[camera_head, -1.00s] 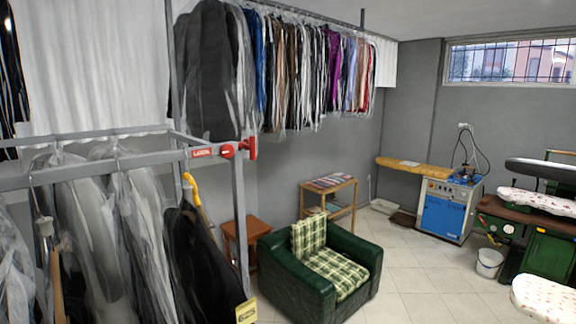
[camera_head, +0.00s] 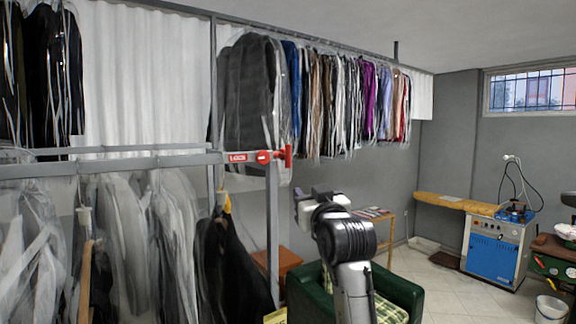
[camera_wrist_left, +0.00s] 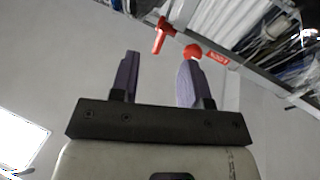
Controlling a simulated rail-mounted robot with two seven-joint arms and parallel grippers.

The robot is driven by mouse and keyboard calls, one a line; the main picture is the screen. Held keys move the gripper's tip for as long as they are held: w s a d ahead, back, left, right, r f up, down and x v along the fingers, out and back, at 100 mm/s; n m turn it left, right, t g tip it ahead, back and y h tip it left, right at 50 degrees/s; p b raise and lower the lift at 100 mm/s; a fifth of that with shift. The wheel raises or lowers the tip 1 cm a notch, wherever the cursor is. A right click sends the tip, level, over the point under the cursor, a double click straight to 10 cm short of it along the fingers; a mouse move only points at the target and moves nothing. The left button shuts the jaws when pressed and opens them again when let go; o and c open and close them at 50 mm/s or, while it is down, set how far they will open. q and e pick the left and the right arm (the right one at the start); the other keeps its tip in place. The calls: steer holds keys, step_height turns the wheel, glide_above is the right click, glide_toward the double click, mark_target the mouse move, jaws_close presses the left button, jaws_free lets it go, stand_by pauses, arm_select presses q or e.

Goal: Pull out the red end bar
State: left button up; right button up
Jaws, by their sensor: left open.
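The red end bar (camera_head: 288,156) is a short upright red handle at the right end of the grey clothes rail (camera_head: 190,160). A red round knob (camera_head: 263,157) and a red LOCK label (camera_head: 237,157) sit just left of it. In the left wrist view the end bar (camera_wrist_left: 160,36) shows beyond the fingers, with the knob (camera_wrist_left: 193,51) near the right fingertip. My left gripper (camera_head: 308,200) is to the right of and below the bar in the head view. Its two fingers (camera_wrist_left: 160,68) are apart with nothing between them. My right gripper is not in view.
Bagged garments (camera_head: 150,240) hang under the near rail, and a grey post (camera_head: 272,235) stands below the lock. A green armchair (camera_head: 400,295) is behind my arm. More clothes (camera_head: 340,95) hang on the far upper rail. The space right of the bar is open.

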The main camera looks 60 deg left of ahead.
mark_target(289, 157)
arm_select(q)
steer(key=a+r+y+p, duration=0.1)
steer(key=a+r, duration=0.1)
steer(key=a, duration=0.1)
steer(key=w+a+r+g+y+p, duration=0.1)
steer(key=a+r+p, duration=0.1)
steer(key=a+r, duration=0.1)
steer(key=w+a+r+p, duration=0.1)
steer(key=a+r+p, duration=0.1)
steer(key=a, duration=0.3)
steer(key=shift+r+g+y, duration=0.15)
steer(key=shift+g+y, duration=0.15)
steer(key=shift+y, duration=0.1)
steer(key=shift+x, duration=0.75)
jaws_close()
